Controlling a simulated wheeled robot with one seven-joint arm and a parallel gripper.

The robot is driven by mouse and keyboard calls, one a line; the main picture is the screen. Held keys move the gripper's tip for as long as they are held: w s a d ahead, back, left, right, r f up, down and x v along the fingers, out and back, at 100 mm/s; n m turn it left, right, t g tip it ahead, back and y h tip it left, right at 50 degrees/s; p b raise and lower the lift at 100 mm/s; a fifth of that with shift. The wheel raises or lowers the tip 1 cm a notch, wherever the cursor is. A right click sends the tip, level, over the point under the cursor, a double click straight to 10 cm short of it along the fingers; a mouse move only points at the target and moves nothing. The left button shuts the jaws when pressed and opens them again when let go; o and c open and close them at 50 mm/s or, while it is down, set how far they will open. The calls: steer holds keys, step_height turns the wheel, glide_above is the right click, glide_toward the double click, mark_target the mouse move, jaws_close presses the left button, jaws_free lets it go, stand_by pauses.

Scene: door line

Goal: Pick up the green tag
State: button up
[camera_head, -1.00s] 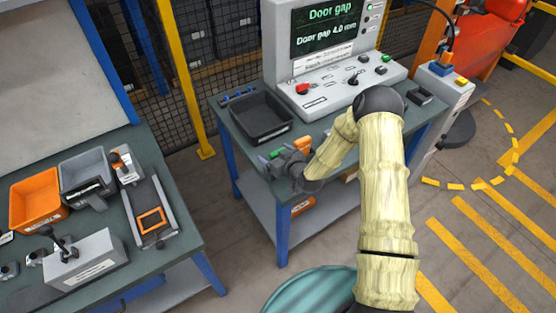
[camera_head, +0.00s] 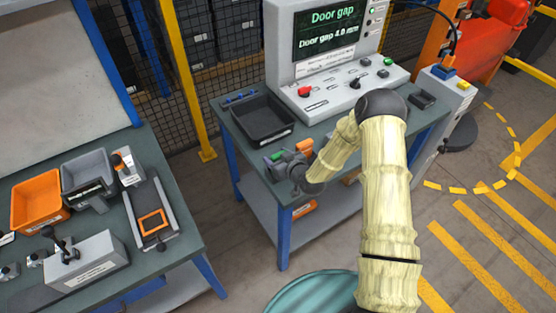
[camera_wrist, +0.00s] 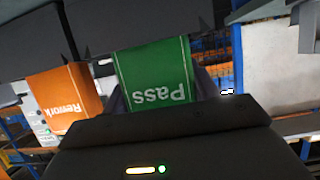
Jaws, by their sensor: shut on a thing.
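The green tag (camera_head: 278,156) is at the front left part of the console table, at the tips of my gripper (camera_head: 283,161). In the wrist view the green tag (camera_wrist: 154,72) shows close up, its word "Pass" upside down. My gripper is shut on it; the dark gripper body hides the tag's near end. I cannot tell whether the tag is clear of what is under it. An orange tag (camera_head: 304,146) stands just right of my gripper. It reads "Rework" in the wrist view (camera_wrist: 65,97), to the left of the green tag and apart from it.
A black tray (camera_head: 262,119) sits behind the tags. A grey console (camera_head: 330,85) with a "Door gap" screen stands at the back. A separate table at left holds an orange bin (camera_head: 39,200), a grey bin (camera_head: 88,178) and fixtures. A floor gap lies between the tables.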

step_height(320, 180, up, 10)
steer(key=b, duration=0.2)
stand_by(0.3)
stand_by(0.4)
